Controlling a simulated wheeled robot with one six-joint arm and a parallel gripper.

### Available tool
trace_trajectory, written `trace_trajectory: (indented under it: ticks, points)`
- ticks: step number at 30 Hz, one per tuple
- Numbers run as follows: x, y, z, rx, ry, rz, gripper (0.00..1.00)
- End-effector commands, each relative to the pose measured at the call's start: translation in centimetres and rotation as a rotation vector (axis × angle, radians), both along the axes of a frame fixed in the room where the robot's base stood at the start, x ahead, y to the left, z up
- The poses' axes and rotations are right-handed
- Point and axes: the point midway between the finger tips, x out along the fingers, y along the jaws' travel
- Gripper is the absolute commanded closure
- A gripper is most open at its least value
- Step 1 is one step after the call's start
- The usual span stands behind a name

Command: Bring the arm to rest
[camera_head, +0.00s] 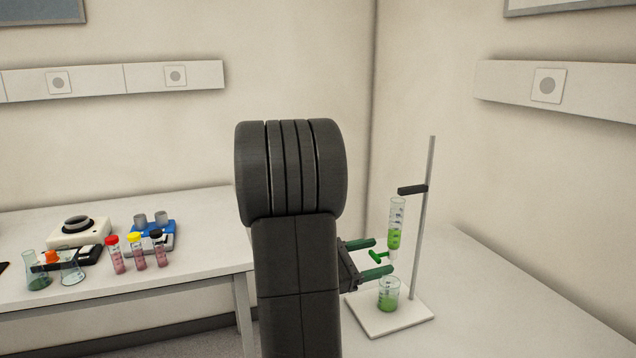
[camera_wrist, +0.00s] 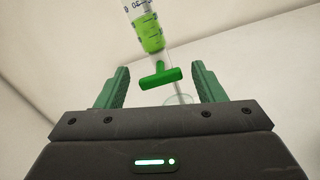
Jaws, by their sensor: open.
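My gripper (camera_head: 382,258) is open, with its green fingers pointing at the burette stand on the right table. In the wrist view the gripper (camera_wrist: 160,88) has its two fingers on either side of the green stopcock handle (camera_wrist: 160,78), apart from it. The burette (camera_head: 396,224) holds green liquid and hangs upright from a clamp on the stand. Its stopcock also shows in the head view (camera_head: 378,257). A beaker (camera_head: 389,294) with green liquid stands on the white stand base below it. My arm hides the middle of the head view.
The stand rod (camera_head: 424,200) rises close to the gripper. On the left table (camera_head: 200,270) are tubes with red (camera_head: 115,255), yellow (camera_head: 137,251) and black (camera_head: 158,249) caps, flasks (camera_head: 70,268) and a white device (camera_head: 80,233). The right table's front right is clear.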

Motion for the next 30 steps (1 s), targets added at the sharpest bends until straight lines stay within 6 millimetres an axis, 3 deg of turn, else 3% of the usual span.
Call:
trace_trajectory:
  ticks: [18,30]
  points:
    - [-2.7,7.5,0.0,-0.002,0.003,0.003,0.37]
    - [-3.3,9.2,0.0,-0.002,0.002,0.000,0.37]
